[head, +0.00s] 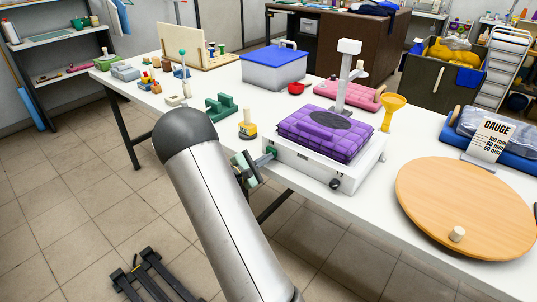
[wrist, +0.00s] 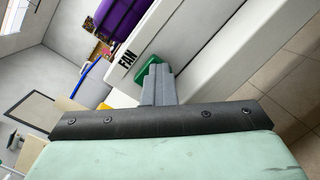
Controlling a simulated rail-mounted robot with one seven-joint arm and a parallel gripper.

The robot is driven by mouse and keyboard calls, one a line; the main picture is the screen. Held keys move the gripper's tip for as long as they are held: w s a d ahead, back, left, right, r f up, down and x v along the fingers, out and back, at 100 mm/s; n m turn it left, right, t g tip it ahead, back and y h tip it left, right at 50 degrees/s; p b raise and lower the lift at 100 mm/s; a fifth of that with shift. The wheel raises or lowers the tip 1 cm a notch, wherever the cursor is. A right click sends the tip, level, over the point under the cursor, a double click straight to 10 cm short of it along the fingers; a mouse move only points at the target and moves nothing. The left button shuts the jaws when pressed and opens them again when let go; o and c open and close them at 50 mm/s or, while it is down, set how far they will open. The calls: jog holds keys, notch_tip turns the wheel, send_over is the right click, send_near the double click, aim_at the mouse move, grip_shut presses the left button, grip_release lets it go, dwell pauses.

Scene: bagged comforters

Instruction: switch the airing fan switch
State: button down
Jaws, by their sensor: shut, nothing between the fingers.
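The fan switch is a green piece (wrist: 150,69) next to a "FAN" label (wrist: 127,59) on the white press base in the wrist view. The same base (head: 312,172) shows in the head view, with a purple quilted comforter (head: 318,132) on it. My gripper (wrist: 158,82) is shut and empty, its grey fingertips right at the green switch and covering part of it. I cannot tell whether they touch it. In the head view my gripper (head: 266,159) is at the left side of the base, and the switch is mostly hidden there.
A yellow-based item (head: 247,130) and a green stepped block (head: 221,107) stand left of the base. A dark knob (head: 335,184) is on its front. A round wooden board (head: 465,205) lies to the right, and a yellow funnel (head: 393,108) stands behind.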

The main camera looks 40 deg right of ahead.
jog(key=shift+d+r, duration=0.3)
jog(key=shift+d, duration=0.1)
jog(key=shift+s+a+f, duration=0.1)
jog(key=shift+a+f, duration=0.05)
jog(key=shift+a, duration=1.1)
jog(key=shift+a+f, duration=0.15)
jog(key=shift+a, duration=1.05)
